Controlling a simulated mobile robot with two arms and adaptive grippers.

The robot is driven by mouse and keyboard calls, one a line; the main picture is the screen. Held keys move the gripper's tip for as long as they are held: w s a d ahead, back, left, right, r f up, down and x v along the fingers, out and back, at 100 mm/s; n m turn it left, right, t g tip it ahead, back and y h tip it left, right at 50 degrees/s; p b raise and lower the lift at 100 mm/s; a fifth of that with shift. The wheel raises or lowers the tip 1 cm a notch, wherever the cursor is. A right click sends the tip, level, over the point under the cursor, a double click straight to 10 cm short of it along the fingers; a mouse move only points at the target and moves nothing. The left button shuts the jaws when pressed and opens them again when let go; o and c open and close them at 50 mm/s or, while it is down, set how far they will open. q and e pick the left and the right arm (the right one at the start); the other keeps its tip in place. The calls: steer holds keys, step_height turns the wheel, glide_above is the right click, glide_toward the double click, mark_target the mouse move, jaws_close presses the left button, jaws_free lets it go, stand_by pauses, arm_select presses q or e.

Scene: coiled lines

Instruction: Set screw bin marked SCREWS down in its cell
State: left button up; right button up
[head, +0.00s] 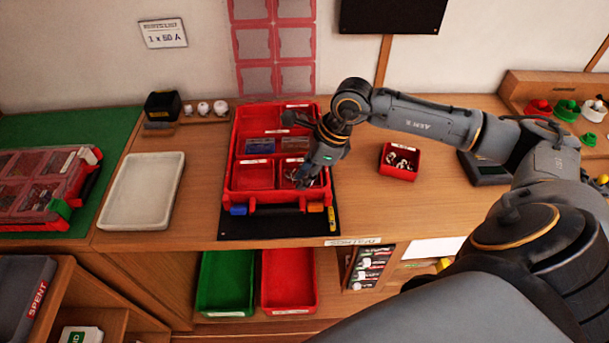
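An open red case (228,170) with several cells stands on the bench, its handle toward me. My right gripper (303,181) points down over the front right cell of the case, low and close to it. Small metallic-looking contents show around the fingers there, perhaps in a bin. The fingers are small and dark, so I cannot tell whether they are shut on a bin. The front left cell (255,176) looks red and empty inside. I cannot read a SCREWS label on anything. My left gripper is out of view.
A small red bin (398,174) of shiny parts stands right of the case. A pale tray (142,190) lies left. A black box (162,105) and small white items are behind it. Green (226,283) and red (288,278) trays sit below the bench. Bench right of the case is partly free.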

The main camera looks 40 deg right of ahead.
stand_by(0.3)
steer(key=v, duration=1.2)
